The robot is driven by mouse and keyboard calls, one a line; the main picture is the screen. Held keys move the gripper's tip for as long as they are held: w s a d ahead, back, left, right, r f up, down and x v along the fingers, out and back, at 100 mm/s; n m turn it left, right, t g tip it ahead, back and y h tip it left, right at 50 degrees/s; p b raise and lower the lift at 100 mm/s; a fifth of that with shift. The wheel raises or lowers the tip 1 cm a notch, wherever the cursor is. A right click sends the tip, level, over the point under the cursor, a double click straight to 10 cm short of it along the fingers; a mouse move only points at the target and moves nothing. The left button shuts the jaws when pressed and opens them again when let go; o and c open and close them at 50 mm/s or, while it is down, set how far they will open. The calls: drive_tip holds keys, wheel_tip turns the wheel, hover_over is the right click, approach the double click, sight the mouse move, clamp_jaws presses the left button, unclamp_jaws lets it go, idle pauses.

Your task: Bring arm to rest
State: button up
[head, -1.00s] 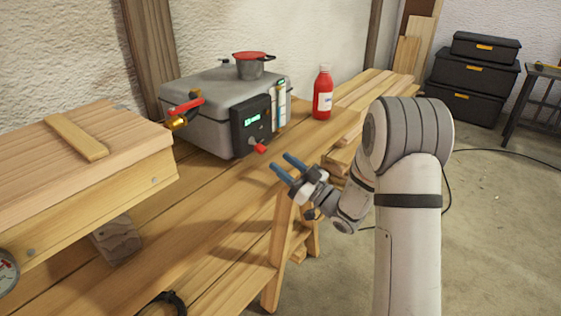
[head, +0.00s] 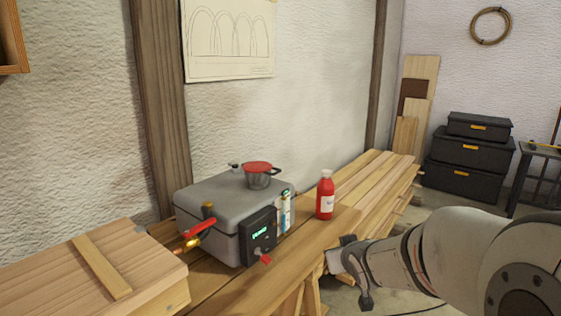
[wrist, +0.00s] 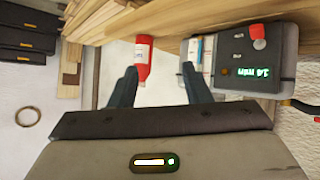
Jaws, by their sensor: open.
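My arm enters the head view from the lower right, its wrist near the front edge of the bench. Past the fingers the wrist view shows the red bottle (wrist: 142,60), well beyond the fingertips. In the head view the red bottle (head: 325,196) stands upright on the bench, to the left of and behind my wrist.
A grey steam box (head: 215,200) with a lit display, red-handled valve (head: 198,229) and red-lidded pot (head: 260,175) stands on the wooden bench. A wooden box (head: 100,265) lies left. Stacked black cases (head: 470,155) stand at the back right. Floor shows between bench and cases.

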drive_tip(key=s+r+m+g+p, duration=0.1)
drive_tip(key=s+r+g+p, duration=0.2)
drive_tip(key=s, duration=0.9)
drive_tip(key=s+r+m+g+p, duration=0.1)
drive_tip(key=s+r+g+p, duration=0.3)
drive_tip(key=s, duration=0.9)
drive_tip(key=shift+m+g+h+p, duration=0.3)
drive_tip(key=shift+m+g, duration=0.1)
drive_tip(key=shift+g, duration=0.5)
drive_tip(key=shift+w+d, duration=0.1)
